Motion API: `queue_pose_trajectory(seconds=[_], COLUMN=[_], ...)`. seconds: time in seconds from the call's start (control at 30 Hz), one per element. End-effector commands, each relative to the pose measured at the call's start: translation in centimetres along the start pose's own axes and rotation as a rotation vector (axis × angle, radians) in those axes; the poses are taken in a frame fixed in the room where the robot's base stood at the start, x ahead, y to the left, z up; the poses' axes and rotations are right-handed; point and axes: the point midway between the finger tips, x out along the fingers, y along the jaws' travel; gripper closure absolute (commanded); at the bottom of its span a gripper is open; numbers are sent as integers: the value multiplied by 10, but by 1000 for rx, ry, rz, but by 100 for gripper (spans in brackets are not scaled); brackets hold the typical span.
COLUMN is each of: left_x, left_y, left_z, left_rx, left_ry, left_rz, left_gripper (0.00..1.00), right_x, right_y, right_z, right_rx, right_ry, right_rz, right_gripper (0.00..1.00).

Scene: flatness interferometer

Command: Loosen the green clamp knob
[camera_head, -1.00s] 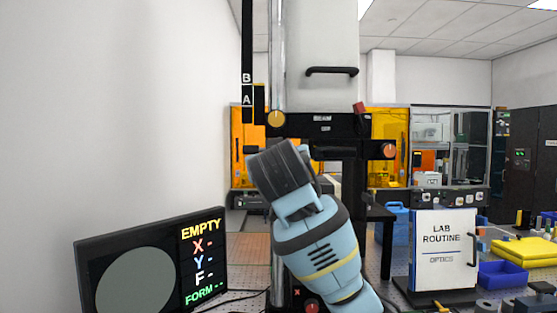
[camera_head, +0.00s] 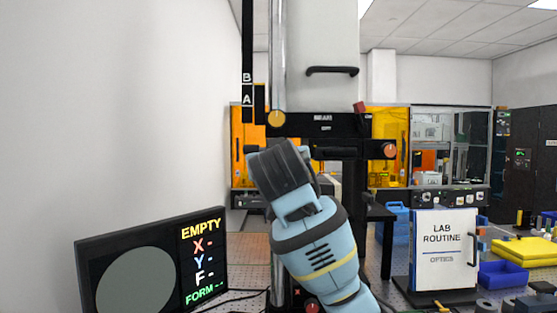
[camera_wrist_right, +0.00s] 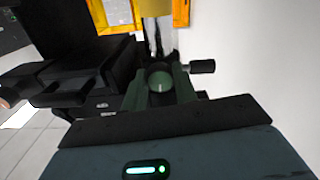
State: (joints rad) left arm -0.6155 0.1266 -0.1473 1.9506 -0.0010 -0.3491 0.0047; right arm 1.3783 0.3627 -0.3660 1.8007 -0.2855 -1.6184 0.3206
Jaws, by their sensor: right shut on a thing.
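The instrument's black carriage (camera_head: 340,125) shows just above that wrist. My left gripper is not in view.
A dark screen (camera_head: 150,262) reading EMPTY stands at the left. A black-handled knob (camera_wrist_right: 202,66) sticks out right of the green knob in the wrist view. A LAB ROUTINE board (camera_head: 444,235) and blue tray (camera_head: 503,274) are on the right.

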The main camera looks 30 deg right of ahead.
Motion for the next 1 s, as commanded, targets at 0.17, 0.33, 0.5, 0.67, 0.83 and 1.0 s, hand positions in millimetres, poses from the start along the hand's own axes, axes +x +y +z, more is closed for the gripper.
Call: queue_pose_trajectory(seconds=[0.17, 0.33, 0.5, 0.67, 0.83, 1.0], left_x=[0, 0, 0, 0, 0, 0], left_y=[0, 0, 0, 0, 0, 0], left_z=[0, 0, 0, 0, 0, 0], left_rx=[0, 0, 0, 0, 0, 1], left_ry=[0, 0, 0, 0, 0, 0], left_rz=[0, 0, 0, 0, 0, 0], left_gripper=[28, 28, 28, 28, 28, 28], right_x=[0, 0, 0, 0, 0, 0], right_y=[-1, -2, -2, -2, -2, -2], right_z=[1, 1, 1, 1, 1, 0], right_rx=[104, 249, 413, 565, 726, 887], right_ry=[-3, -4, -4, -4, -4, -3], right_rz=[-2, -3, -3, -3, -2, -3], right_gripper=[94, 94, 94, 94, 94, 94])
